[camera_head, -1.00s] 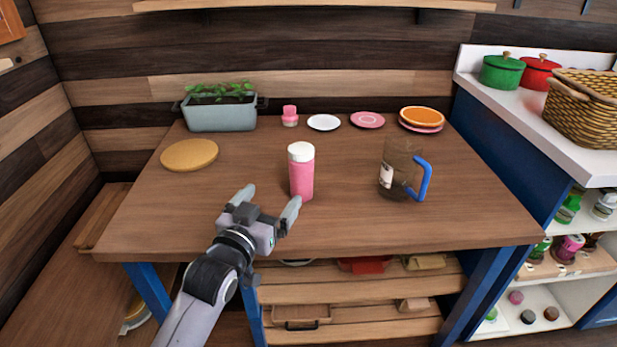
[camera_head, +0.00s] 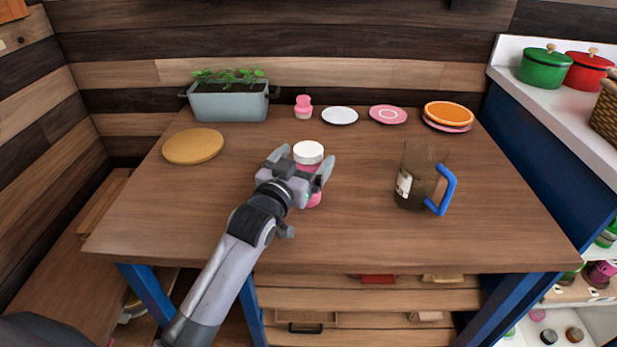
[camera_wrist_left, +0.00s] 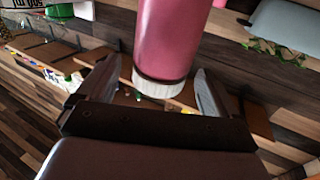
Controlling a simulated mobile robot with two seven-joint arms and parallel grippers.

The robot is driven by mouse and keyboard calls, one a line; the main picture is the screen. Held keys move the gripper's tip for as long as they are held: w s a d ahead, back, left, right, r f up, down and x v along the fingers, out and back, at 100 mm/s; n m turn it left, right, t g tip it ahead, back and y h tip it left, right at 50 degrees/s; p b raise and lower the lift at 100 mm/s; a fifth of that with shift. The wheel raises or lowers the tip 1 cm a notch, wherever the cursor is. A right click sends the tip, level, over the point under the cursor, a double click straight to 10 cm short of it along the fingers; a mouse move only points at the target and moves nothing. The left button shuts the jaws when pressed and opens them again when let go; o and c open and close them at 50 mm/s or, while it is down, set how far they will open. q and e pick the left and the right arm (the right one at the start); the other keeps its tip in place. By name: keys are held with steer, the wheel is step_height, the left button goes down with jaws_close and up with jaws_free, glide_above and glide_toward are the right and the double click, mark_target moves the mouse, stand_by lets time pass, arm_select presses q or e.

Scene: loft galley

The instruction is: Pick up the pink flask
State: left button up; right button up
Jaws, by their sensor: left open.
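The pink flask (camera_head: 309,153) with a white lid stands upright on the wooden table (camera_head: 360,240), right at my left gripper. My left gripper (camera_head: 304,163) is open, with its fingers around or just in front of the flask; it hides most of the pink body in the head view. In the left wrist view the flask (camera_wrist_left: 173,38) appears upside down, its white lid (camera_wrist_left: 160,86) between the two open fingertips (camera_wrist_left: 158,88). I cannot tell whether the fingers touch it. My right gripper is not in view.
A brown mug with a blue handle (camera_head: 447,190) stands right of the flask. A round wooden board (camera_head: 193,146), a planter (camera_head: 230,105), a small pink-topped jar (camera_head: 303,107) and several plates line the back and left. The table front is clear.

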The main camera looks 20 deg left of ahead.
arm_select(q)
steer(key=shift+w+d, duration=0.1)
steer(key=shift+w, duration=1.05)
steer(key=c, duration=1.6)
